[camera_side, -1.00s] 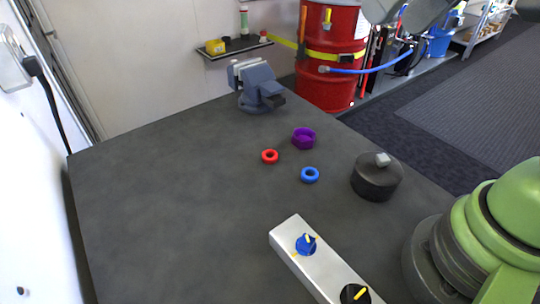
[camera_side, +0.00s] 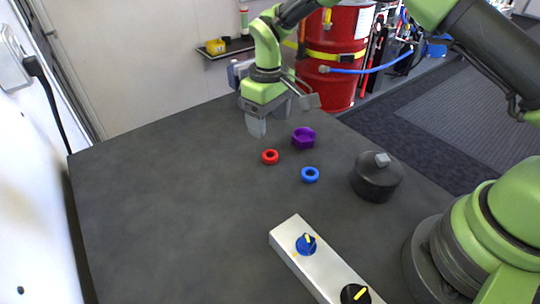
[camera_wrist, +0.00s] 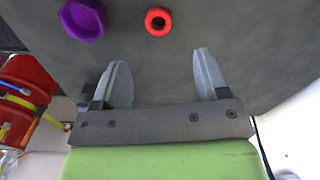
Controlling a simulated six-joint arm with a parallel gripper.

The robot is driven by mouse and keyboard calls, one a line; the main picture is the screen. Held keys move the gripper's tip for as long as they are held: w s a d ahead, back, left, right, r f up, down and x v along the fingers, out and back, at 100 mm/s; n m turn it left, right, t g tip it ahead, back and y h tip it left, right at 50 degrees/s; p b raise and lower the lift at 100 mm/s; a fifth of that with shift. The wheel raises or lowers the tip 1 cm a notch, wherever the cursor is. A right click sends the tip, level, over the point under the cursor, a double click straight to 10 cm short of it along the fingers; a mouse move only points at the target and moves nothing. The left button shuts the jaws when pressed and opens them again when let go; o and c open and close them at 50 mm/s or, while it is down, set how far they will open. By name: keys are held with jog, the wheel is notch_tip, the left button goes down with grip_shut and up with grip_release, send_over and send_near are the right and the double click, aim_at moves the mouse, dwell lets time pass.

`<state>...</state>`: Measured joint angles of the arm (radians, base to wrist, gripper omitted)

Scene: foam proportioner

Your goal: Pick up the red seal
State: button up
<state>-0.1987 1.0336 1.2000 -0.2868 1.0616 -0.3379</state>
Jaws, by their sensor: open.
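The red seal (camera_side: 270,157) is a small ring lying flat on the dark grey table. It also shows in the wrist view (camera_wrist: 158,21), at the top and ahead of the fingertips. My gripper (camera_side: 268,122) is above the table at the back, beyond the seal and apart from it. In the wrist view its two fingers (camera_wrist: 161,68) stand wide apart with nothing between them.
A purple hex nut (camera_side: 304,138) and a blue ring (camera_side: 310,174) lie near the seal. A dark round lidded pot (camera_side: 376,178) stands to the right. A metal bar with knobs (camera_side: 318,262) lies at the front. The table's left half (camera_side: 160,190) is clear.

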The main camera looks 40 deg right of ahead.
aim_at(270, 154)
notch_tip(270, 154, down, 9)
jog(key=shift+d, duration=0.1)
jog(key=c, duration=1)
